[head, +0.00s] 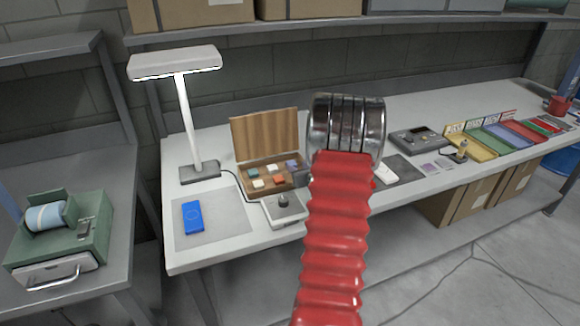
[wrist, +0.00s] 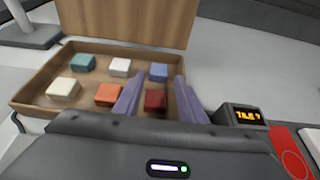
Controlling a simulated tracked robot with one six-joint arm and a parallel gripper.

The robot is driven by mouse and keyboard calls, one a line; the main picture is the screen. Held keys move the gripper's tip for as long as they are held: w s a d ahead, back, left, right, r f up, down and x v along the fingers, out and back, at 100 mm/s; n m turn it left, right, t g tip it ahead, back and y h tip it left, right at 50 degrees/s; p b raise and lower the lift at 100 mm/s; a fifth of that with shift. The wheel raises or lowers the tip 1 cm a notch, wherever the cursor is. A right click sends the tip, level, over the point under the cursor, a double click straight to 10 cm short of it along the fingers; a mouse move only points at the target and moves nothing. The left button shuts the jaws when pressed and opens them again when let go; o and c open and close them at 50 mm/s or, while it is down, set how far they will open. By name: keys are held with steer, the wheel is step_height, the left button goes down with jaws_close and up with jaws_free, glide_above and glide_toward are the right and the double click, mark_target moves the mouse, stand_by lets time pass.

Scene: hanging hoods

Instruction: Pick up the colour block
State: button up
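An open wooden box (wrist: 32,98) holds two rows of small blocks. The front row has a cream block (wrist: 63,88), an orange block (wrist: 108,95) and a dark red block (wrist: 155,99). My gripper (wrist: 160,78) is open, its two purple fingers reaching over the box's right part. The blue and dark red blocks appear between the fingers in the picture; I cannot tell the height above them. In the head view the box (head: 265,136) is partly behind my arm.
A white desk lamp (head: 185,110) stands left of the box. A blue device (head: 193,216) lies on a grey mat (head: 232,222) in front. A small display unit (wrist: 243,116) is right of the box. Coloured trays (head: 500,136) stand far right. A shelf runs above the bench.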

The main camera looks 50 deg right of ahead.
mark_target(291, 162)
steer(key=shift+w+d+f, duration=0.15)
steer(key=shift+w+d, duration=0.05)
steer(key=shift+w, duration=0.15)
steer(key=shift+w, duration=0.1)
steer(key=shift+x, duration=2.5)
steer(key=shift+a, duration=0.1)
steer(key=shift+c, duration=0.4)
steer(key=shift+w, duration=0.1)
steer(key=c, duration=0.8)
